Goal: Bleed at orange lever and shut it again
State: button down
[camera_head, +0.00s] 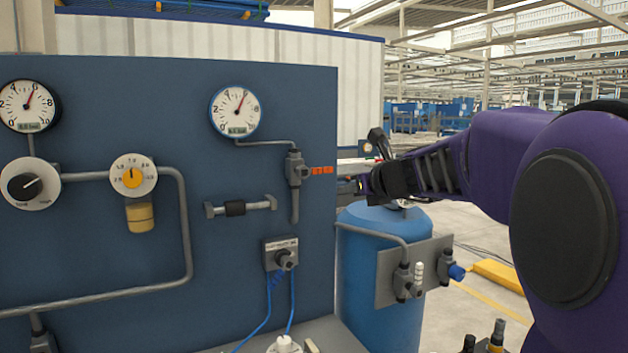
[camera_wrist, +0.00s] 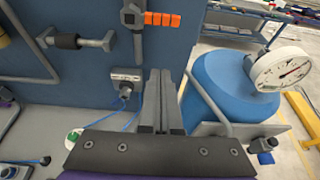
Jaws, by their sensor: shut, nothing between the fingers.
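The orange lever (camera_head: 322,170) sticks out to the right from a grey valve (camera_head: 296,168) on the blue panel, level and across the upright pipe. In the wrist view the orange lever (camera_wrist: 160,19) lies near the top edge, beyond my fingertips. My gripper (camera_head: 361,184) is to the right of the lever in the head view, apart from it and partly hidden by its own dark body. In the wrist view my gripper (camera_wrist: 163,74) has its two fingers together with nothing between them. Above the valve, a blue-rimmed gauge (camera_head: 236,111) is joined to it by a pipe.
A blue tank (camera_head: 368,275) stands right of the panel, below my gripper; its white gauge (camera_wrist: 283,70) shows in the wrist view. A grey plate with valves (camera_head: 413,270) is in front of it. A socket box (camera_head: 281,254) with blue cables sits below the valve.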

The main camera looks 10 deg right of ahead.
aim_at(315, 171)
dwell(0.3)
jog(key=x, duration=1)
jog(key=shift+r+p, duration=0.9)
jog(key=shift+r, duration=1.05)
